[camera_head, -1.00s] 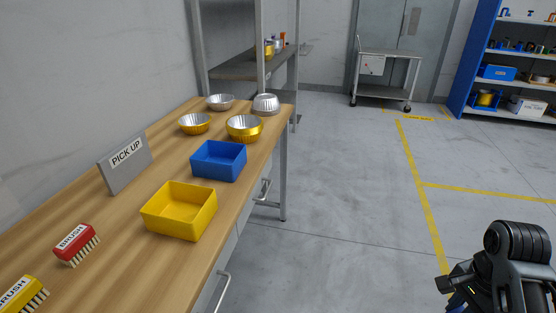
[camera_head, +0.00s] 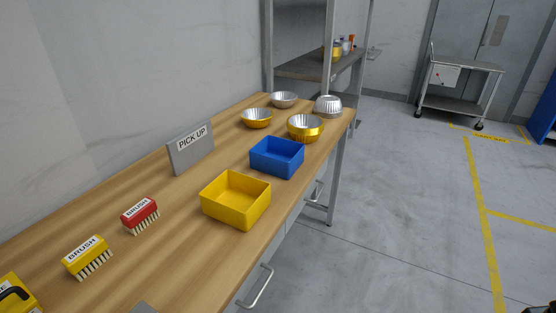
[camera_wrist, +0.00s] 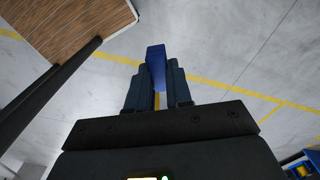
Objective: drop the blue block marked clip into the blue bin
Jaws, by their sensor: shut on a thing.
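The blue bin (camera_head: 277,157) stands on the wooden bench in the head view, open at the top, and its inside looks empty. In the wrist view my gripper (camera_wrist: 157,86) is shut on a blue block (camera_wrist: 156,58), which sticks out beyond the fingertips. No marking on the block can be read from here. Bare floor shows behind the block.
A yellow bin (camera_head: 236,199) stands next to the blue bin on the near side. Red (camera_head: 140,214) and yellow (camera_head: 87,256) brushes lie to the left, and a PICK UP sign (camera_head: 191,148) stands behind. Several metal bowls (camera_head: 305,128) stand beyond. Open floor lies to the right.

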